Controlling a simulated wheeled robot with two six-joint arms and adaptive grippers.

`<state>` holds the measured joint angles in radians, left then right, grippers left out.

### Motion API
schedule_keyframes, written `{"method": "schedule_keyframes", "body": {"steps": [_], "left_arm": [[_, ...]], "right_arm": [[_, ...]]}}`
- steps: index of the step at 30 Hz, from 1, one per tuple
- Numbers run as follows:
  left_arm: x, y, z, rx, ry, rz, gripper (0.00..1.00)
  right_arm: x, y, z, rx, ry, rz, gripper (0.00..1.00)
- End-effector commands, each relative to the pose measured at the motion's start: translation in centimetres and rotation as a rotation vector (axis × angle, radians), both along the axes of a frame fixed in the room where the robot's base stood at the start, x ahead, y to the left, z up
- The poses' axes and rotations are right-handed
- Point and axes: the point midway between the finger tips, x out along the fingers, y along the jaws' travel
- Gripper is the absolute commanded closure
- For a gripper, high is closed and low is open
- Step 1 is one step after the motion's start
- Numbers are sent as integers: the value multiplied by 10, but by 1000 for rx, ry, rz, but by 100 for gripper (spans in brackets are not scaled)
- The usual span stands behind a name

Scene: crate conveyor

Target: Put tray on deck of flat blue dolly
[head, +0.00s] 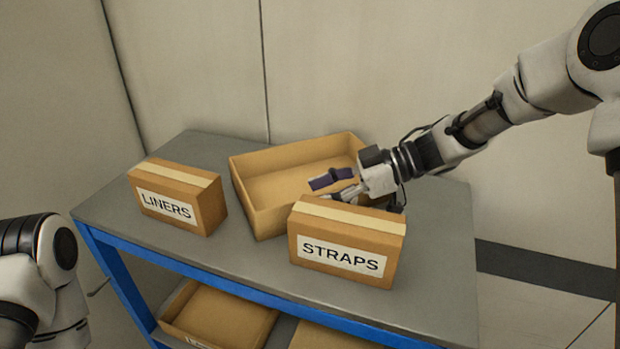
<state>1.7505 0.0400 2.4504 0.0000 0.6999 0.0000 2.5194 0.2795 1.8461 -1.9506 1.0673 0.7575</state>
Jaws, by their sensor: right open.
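A shallow open cardboard tray (243,203) sits on the grey top of a blue-framed bench, towards the back. Its inside looks empty where I can see it. My right gripper (333,186) is open, with its fingers pointing left over the right part of the tray. I cannot tell whether the fingers touch the tray. The gripper and the STRAPS box hide the tray's right and front right parts. No flat blue dolly shows in the head view. Only part of my left arm shows at the lower left; its gripper is out of view.
A closed LINERS box (178,197) stands left of the tray. A closed STRAPS box (347,243) stands in front, close under my right gripper. Open cardboard boxes (220,315) lie on the shelf below the bench top (235,262). A wall (340,65) stands behind.

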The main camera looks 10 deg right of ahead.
Motion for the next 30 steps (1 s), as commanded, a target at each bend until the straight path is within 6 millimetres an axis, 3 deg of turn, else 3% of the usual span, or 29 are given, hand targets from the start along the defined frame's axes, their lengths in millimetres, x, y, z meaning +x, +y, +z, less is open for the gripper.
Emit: {"method": "schedule_keyframes", "body": {"steps": [6,10,24,30], "left_arm": [[0,0,-1,0,0,0,60],[0,0,-1,0,0,0,60],[0,0,-1,0,0,0,60],[0,0,-12,0,0,0,60]], "right_arm": [[0,2,-1,1,-1,-1,53],[0,1,-1,1,-1,-1,99],[0,1,-1,0,-2,0,100],[-3,4,8,0,-5,0,100]]}}
